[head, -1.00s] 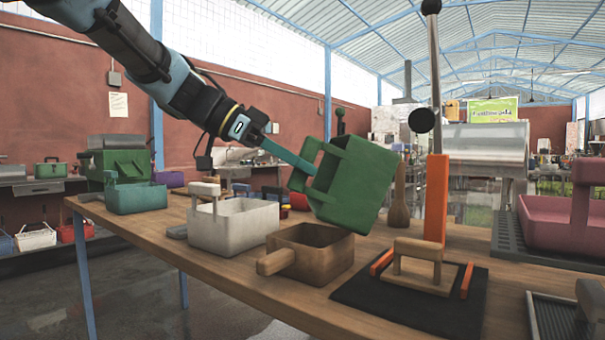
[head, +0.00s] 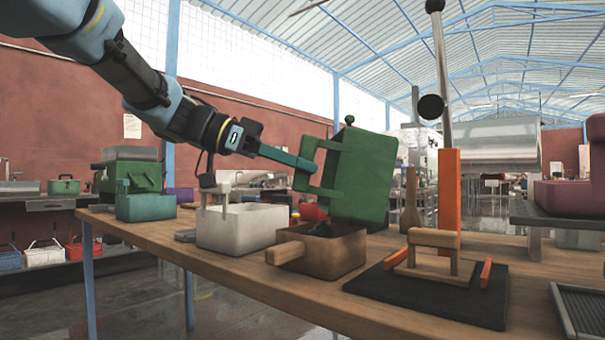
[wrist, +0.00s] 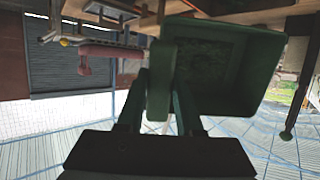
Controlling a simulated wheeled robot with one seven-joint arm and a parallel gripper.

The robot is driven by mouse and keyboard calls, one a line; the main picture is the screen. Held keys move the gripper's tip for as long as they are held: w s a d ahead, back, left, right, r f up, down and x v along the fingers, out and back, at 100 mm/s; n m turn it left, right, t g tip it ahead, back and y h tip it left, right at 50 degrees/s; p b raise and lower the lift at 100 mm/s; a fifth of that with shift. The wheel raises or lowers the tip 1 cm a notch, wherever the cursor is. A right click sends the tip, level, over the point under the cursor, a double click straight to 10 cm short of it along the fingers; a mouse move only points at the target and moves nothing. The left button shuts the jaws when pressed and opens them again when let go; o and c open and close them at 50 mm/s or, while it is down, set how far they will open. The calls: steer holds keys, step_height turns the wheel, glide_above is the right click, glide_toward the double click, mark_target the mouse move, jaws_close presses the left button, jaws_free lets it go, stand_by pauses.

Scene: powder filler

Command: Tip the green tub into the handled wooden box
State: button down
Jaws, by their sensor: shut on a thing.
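The green tub (head: 365,178) is held by its side handle, steeply tilted over the handled wooden box (head: 328,262). Its lower edge is close above the box's back rim; I cannot tell if they touch. Dark material shows inside the box at its back right. My gripper (head: 308,165) comes from the upper left and is shut on the tub's handle. In the wrist view my gripper (wrist: 160,108) holds the handle, and the tub (wrist: 225,62) shows its dark inside; what is left in it is unclear.
A white box (head: 240,228) stands left of the wooden box, with a teal box (head: 145,205) farther left. On the right are a black mat (head: 430,298) with a wooden frame (head: 432,255) and an orange post (head: 449,200). A wooden pestle-like thing (head: 411,205) stands behind.

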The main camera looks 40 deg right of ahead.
steer(key=shift+w+a+f+h+b, duration=0.15)
steer(key=shift+a+f+h+b, duration=0.15)
steer(key=shift+f+b, duration=0.65)
steer(key=shift+r+p, duration=1.55)
steer(key=shift+r, duration=3)
steer(key=shift+d, duration=0.1)
